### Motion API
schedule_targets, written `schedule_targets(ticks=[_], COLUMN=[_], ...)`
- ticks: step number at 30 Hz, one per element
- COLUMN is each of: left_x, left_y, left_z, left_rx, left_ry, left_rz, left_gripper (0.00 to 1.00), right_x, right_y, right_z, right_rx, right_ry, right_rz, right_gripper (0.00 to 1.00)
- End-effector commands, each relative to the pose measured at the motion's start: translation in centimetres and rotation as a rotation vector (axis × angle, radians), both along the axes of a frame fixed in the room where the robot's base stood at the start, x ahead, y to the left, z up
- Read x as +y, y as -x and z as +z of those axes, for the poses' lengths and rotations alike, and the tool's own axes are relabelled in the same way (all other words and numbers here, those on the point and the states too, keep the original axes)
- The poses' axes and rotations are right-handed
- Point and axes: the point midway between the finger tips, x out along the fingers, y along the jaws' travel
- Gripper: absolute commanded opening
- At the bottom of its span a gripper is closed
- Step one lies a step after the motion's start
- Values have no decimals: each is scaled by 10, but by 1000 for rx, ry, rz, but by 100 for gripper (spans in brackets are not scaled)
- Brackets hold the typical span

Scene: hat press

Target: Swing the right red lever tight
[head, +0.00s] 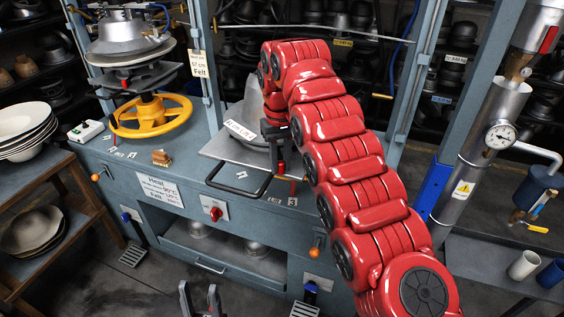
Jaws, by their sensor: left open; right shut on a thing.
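My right arm, in red segments, reaches up from the lower right and bends down over the middle press station. My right gripper (279,146) is beside the metal dome (256,108) at the right end of the plate, shut on the right red lever (281,168). Only a small upright red part of the lever shows below the jaws; the rest is hidden by the gripper and arm, so its swing angle is unclear. My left gripper (199,297) is open and empty at the bottom edge, in front of the bench.
A black handle (240,190) sticks out in front of the plate (228,150). A yellow handwheel (152,117) stands at the left station. A red knob (215,213) is on the front panel. A grey post and a pipe with a gauge (500,137) stand at the right.

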Motion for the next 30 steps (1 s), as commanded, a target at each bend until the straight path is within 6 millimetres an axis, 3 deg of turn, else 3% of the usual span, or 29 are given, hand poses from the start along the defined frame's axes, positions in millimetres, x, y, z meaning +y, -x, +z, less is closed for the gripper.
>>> schedule_targets(ticks=[12,13,15,24,30], left_x=[0,0,0,0,0], left_y=[0,0,0,0,0], left_z=[0,0,0,2,29], left_rx=[0,0,0,0,0], left_ry=[0,0,0,0,0], left_rz=[0,0,0,0,0], left_gripper=[50,50,50,50,50], right_x=[1,1,1,1,2], right_y=[0,0,0,0,0], right_z=[0,0,0,3,30], right_rx=[-2,-2,-2,-2,0], right_ry=[-2,-2,-2,-1,-1], right_rz=[-5,-4,-5,-5,-3], right_gripper=[0,31,38,38,38])
